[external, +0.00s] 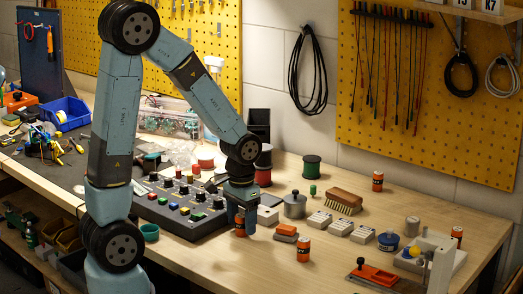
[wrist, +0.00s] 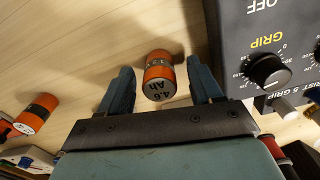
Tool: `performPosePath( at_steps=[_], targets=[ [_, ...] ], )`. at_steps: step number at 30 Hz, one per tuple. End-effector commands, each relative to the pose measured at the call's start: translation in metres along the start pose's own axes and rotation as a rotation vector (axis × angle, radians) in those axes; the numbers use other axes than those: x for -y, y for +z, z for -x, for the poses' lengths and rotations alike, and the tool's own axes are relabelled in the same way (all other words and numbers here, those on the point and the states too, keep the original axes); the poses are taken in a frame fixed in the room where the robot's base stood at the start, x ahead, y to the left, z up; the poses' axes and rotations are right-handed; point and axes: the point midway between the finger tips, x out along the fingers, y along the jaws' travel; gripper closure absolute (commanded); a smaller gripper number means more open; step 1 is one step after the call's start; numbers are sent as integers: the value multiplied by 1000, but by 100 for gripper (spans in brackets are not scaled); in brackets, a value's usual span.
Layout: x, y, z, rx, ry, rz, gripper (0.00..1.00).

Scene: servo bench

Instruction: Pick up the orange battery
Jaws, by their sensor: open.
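An orange battery (wrist: 158,72) with dark bands and "4.6 Ah" on its end lies between the two blue fingers of my gripper (wrist: 161,66) in the wrist view. A gap shows on each side of it. The fingers are open and hold nothing. In the external view my gripper (external: 241,208) points down just over this battery (external: 240,230), whose upper part is hidden by the fingers. Other orange batteries stand on the bench: one in front (external: 303,248), one at the back (external: 377,181) and one at the right (external: 456,235). Another shows at left in the wrist view (wrist: 37,114).
A dark control panel with knobs (external: 180,205) is close on the left of my gripper. An orange-and-grey block (external: 286,233), a metal pot (external: 294,205), a brush (external: 344,200) and pale boxes (external: 340,227) are to the right. The bench front (external: 240,262) is bare.

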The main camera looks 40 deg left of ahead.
Motion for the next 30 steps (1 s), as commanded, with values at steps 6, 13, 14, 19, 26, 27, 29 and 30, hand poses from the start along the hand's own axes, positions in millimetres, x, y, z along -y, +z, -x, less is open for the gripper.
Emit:
performPosePath(
  at_steps=[6,13,14,19,26,27,29,30],
  targets=[
    [0,0,-13,0,0,-1,36],
    [0,0,-13,-1,0,-1,37],
    [0,0,-13,-1,0,-1,40],
    [0,0,-13,-1,0,-1,57],
    [0,0,-13,-1,0,-1,79],
    [0,0,-13,-1,0,-1,82],
    [0,0,-13,-1,0,-1,88],
    [0,0,-13,-1,0,0,92]
  ],
)
